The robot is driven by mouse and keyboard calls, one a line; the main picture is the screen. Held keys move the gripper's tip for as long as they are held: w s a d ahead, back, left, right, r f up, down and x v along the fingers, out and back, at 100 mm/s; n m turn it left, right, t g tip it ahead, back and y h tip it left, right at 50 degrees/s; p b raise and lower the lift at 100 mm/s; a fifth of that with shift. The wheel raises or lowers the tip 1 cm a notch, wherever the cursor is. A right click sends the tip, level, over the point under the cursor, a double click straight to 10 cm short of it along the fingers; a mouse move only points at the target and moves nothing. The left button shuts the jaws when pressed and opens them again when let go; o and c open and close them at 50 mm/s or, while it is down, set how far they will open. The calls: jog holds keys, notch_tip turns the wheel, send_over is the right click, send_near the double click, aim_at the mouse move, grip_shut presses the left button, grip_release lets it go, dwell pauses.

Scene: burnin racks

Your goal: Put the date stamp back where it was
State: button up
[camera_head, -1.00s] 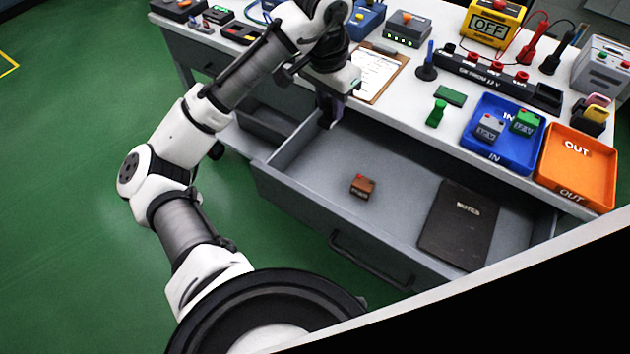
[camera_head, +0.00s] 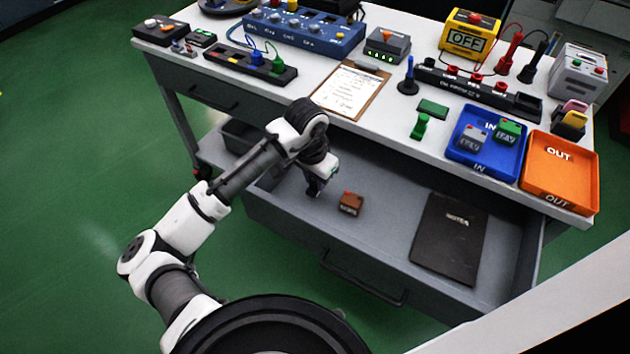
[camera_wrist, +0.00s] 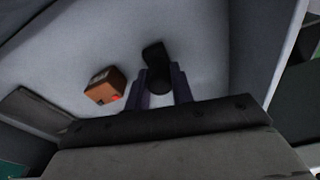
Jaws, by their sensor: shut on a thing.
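My gripper (camera_head: 314,190) is low inside the open grey drawer (camera_head: 375,232), near its left end. In the wrist view my gripper (camera_wrist: 163,98) is shut on a small black object with a rounded handle, which I take for the date stamp (camera_wrist: 154,58). I cannot tell whether it touches the drawer floor. A brown block with a red spot (camera_head: 351,204) lies just right of my gripper; it also shows left of the fingers in the wrist view (camera_wrist: 104,87). A black notebook marked NOTES (camera_head: 448,240) lies in the drawer's right part.
Drawer walls stand close around my gripper. The drawer floor between the brown block and the notebook is clear. On the bench above are a clipboard (camera_head: 351,91), a green stamp-like piece (camera_head: 420,126), a blue IN tray (camera_head: 483,165) and an orange OUT tray (camera_head: 560,178).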

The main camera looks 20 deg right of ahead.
aim_at(311, 190)
jog(key=shift+f, duration=0.8)
jog(key=shift+f, duration=0.1)
jog(key=o, duration=0.8)
notch_tip(311, 190, up, 12)
jog(key=a, duration=0.1)
jog(key=shift+s+a+b, duration=0.15)
jog(key=shift+s+b, duration=0.15)
jog(key=shift+s, duration=0.05)
